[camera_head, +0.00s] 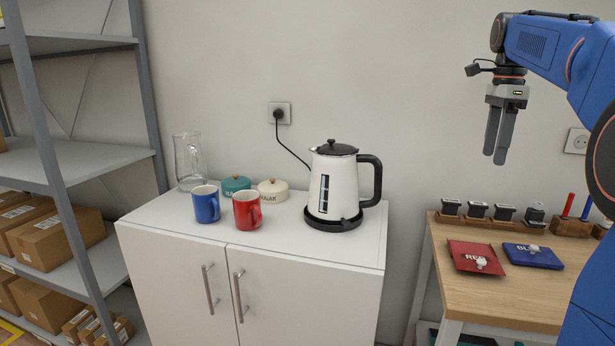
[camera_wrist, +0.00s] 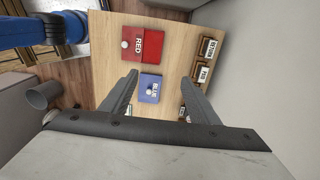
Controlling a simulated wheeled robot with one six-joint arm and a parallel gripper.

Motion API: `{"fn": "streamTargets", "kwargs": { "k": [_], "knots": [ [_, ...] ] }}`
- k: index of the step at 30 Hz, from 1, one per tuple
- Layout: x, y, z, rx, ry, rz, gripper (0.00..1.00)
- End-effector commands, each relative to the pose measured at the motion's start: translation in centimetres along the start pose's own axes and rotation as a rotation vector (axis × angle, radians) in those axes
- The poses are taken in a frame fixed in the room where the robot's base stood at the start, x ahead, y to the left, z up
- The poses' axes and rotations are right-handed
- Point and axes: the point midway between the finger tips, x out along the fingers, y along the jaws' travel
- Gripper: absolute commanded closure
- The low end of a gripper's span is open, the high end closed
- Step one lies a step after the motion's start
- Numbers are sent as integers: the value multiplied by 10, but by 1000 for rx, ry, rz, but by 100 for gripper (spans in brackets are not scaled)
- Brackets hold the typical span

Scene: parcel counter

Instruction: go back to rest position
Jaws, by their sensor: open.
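My gripper (camera_head: 494,158) hangs at the upper right in the head view, fingers pointing down, in front of the bare wall. It is open and empty, well above the wooden table (camera_head: 480,300). In the wrist view, the two fingers of my gripper (camera_wrist: 162,88) stand apart, with the blue pad (camera_wrist: 148,97) seen far below between them. The red pad (camera_wrist: 141,45) lies beside it. Both pads, red (camera_head: 470,251) and blue (camera_head: 520,250), lie on the table in the head view, each with a small white object on it.
A white cabinet (camera_head: 290,262) bears a kettle (camera_head: 330,190), a blue mug (camera_head: 206,207), a red mug (camera_head: 245,214), a glass jug (camera_head: 187,160) and two lidded pots. Stamps (camera_head: 476,211) line the table's back edge. A shelf with boxes (camera_head: 55,235) stands left. Free air surrounds my gripper.

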Motion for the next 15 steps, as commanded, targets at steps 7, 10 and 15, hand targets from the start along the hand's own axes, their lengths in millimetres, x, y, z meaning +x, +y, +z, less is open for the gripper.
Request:
{"fn": "streamTargets", "kwargs": {
  "k": [7,10,15],
  "knots": [
    [6,16,8,-86,1,-20,45],
    [9,24,12,-130,2,-29,45],
    [18,41,19,-227,5,-52,45]
  ]
}}
